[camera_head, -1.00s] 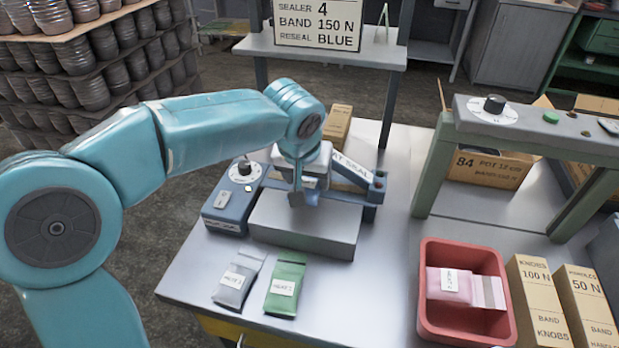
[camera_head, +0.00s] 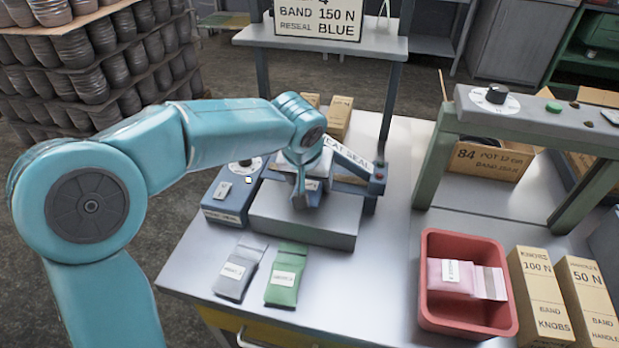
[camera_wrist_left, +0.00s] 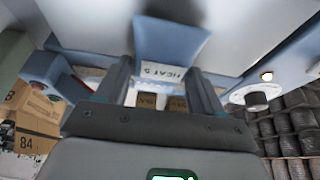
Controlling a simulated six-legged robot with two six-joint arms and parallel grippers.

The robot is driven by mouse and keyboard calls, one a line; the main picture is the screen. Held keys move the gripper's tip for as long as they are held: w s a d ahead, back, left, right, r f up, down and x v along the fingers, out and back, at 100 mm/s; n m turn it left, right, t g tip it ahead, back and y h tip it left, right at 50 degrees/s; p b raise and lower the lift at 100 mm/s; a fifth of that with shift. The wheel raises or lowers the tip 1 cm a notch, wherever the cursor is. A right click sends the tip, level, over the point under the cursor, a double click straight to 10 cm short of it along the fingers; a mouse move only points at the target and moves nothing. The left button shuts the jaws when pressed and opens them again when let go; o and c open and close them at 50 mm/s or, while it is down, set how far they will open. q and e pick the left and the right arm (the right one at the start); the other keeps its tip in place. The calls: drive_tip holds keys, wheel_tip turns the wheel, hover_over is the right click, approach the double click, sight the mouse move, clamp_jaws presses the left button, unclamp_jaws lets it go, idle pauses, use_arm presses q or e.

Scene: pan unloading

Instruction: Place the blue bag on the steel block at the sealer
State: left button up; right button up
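The steel block (camera_head: 290,233) lies on the bench in front of the blue heat sealer (camera_head: 228,200). My left gripper (camera_head: 306,195) is low over the top of the block. In the left wrist view my left gripper (camera_wrist_left: 160,68) has its fingers on both sides of the blue bag (camera_wrist_left: 170,38), which narrows between them and carries a white label. The gripper looks shut on it. The bag's far end is over or on the block; whether it touches is hidden. My right gripper is not in view.
A grey bag (camera_head: 240,272) and a green bag (camera_head: 287,275) lie in front of the block. A red tray (camera_head: 466,318) holds a pink bag (camera_head: 455,276). Cartons (camera_head: 545,300) stand at right beside it. The sealer's arm (camera_head: 352,160) rises behind the gripper.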

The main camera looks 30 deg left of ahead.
use_arm(q)
drive_tip(key=shift+o, duration=1.3)
drive_tip(key=shift+r+p, duration=0.35)
drive_tip(key=v, duration=1.2)
drive_tip(key=shift+p, duration=0.4)
drive_tip(key=shift+s, duration=0.15)
